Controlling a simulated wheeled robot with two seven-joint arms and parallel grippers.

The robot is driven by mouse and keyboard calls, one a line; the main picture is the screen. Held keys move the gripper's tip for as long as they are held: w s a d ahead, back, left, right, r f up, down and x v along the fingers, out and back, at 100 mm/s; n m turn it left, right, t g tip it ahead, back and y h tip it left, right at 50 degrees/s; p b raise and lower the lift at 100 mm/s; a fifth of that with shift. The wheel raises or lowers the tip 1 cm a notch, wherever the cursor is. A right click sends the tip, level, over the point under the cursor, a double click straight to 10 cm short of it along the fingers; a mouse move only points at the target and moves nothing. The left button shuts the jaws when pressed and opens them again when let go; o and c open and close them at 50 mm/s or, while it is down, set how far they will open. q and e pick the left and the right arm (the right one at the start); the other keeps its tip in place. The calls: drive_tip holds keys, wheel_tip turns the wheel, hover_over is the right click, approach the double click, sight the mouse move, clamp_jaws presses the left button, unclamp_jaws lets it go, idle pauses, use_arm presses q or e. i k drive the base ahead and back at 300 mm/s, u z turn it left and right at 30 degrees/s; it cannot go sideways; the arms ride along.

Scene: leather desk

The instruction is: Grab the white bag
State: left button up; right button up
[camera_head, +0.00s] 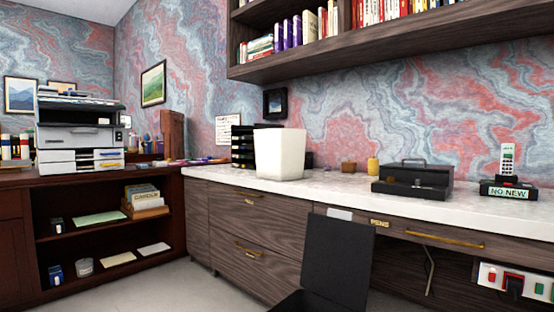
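A plain white, upright, open-topped container (279,153) stands on the white countertop, left of the middle of the view. It widens toward the top, and I cannot tell whether it is the white bag or a bin. No other thing that looks like a white bag shows. Neither of my grippers is in view.
A black stacked tray (243,146) stands behind the container on its left. A dark box (412,179) and a phone (507,160) stand to the right on the countertop (330,186). A dark chair-like panel (338,258) rises in front. Bookshelves (385,42) hang above.

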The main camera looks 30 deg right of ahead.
sight(279, 152)
drive_tip(key=z, duration=0.85)
